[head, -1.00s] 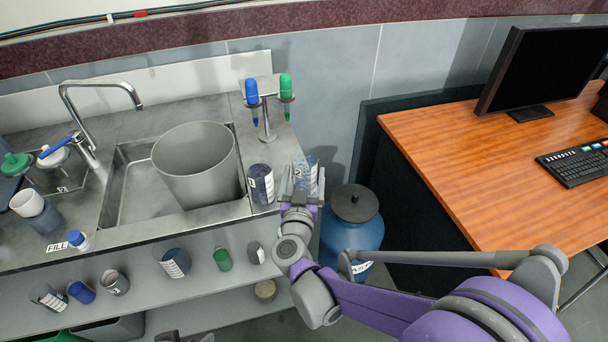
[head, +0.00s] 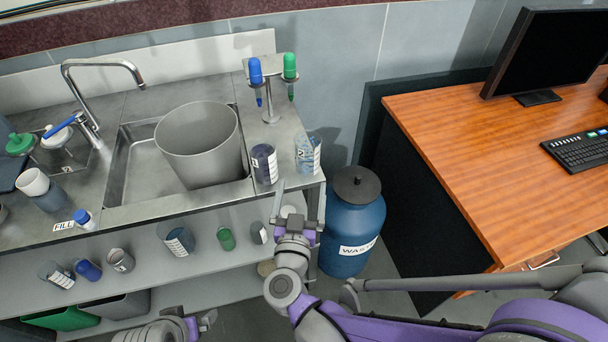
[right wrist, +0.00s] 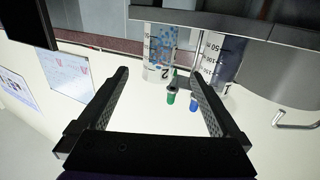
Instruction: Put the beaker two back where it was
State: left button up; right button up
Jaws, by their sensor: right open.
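Beaker two (head: 303,156) is a clear, blue-flecked beaker with a white label, standing upright on the steel counter near its right front corner. It also shows in the right wrist view (right wrist: 157,62), with a "2" on it. My right gripper (head: 296,196) is open and empty, in front of the counter edge and apart from the beaker. In the right wrist view its two fingers (right wrist: 165,95) are spread with nothing between them. My left gripper (head: 207,319) shows only in part at the bottom of the head view; its jaws are unclear.
A dark beaker (head: 263,168) stands just left of beaker two. Behind them is a stand (head: 270,112) with blue- and green-topped pieces. A grey bin (head: 200,150) sits in the sink. A blue waste drum (head: 350,235) stands right of the counter. Shelves below hold several small containers.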

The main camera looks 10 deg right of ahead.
jog(key=a+r+n+t+y, duration=0.2)
jog(key=a+r+n+y, duration=0.15)
jog(key=y, duration=0.25)
jog(key=s+d+f+g, duration=0.5)
jog(key=s+f+g, duration=0.2)
jog(key=s, duration=0.2)
jog(key=s+d+f+g, duration=0.6)
jog(key=s+f+g, duration=0.1)
jog(key=s, duration=0.2)
jog(key=shift+s+f, duration=0.2)
jog(key=shift+f, duration=0.05)
jog(key=shift+r+n, duration=0.1)
jog(key=shift+n, duration=0.15)
